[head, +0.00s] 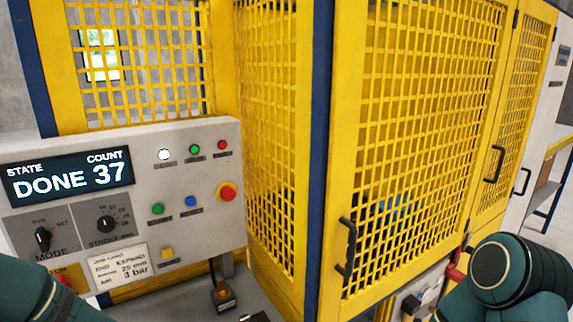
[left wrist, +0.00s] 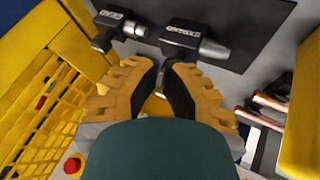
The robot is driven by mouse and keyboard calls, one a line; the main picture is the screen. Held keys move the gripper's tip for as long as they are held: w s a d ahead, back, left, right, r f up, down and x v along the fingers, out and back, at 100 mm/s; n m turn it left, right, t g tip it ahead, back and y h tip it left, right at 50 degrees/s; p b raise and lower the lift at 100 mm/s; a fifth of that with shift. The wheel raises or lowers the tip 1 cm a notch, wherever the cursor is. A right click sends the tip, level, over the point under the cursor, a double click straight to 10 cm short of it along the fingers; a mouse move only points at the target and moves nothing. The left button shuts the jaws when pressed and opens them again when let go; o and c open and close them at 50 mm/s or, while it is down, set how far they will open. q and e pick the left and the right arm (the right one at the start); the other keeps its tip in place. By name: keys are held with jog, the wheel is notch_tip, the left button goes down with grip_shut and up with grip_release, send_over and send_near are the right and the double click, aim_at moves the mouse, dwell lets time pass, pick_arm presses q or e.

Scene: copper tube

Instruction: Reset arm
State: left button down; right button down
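My left gripper (left wrist: 161,66) shows in the left wrist view, with ribbed yellow fingers and black inner pads. Its fingertips are close together with a narrow gap, and I see nothing held between them. How far it is open is unclear. In the head view my left arm (head: 55,298) shows only as a dark green link at the lower left. My right arm (head: 505,275) shows at the lower right, and its gripper is out of view. The control panel (head: 190,150) stands beside the left arm. Its display (head: 70,173) reads DONE, count 37.
A yellow mesh cage (head: 345,130) fills the background; its door has a black handle (head: 349,248). The panel has a red button (head: 227,191) and dials. In the left wrist view, two black-and-silver devices (left wrist: 195,43) sit on a dark surface, with copper-coloured pieces (left wrist: 270,101) at right.

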pick_arm(q)
jog(key=s+d+f+g+h, duration=0.1)
jog(key=s+d+f+g, duration=0.35)
jog(key=s+f, duration=0.55)
jog(key=s+d+f+g, duration=0.3)
jog(key=s+d+f, duration=0.2)
jog(key=s+f, duration=0.45)
jog(key=w+d+f+m+t+b, duration=0.1)
jog(key=w+f+b, duration=0.3)
jog(key=b, duration=0.6)
jog(key=shift+w+d+f+m+t, duration=0.35)
jog(key=shift+w+m+t, duration=0.3)
jog(key=shift+w, duration=0.5)
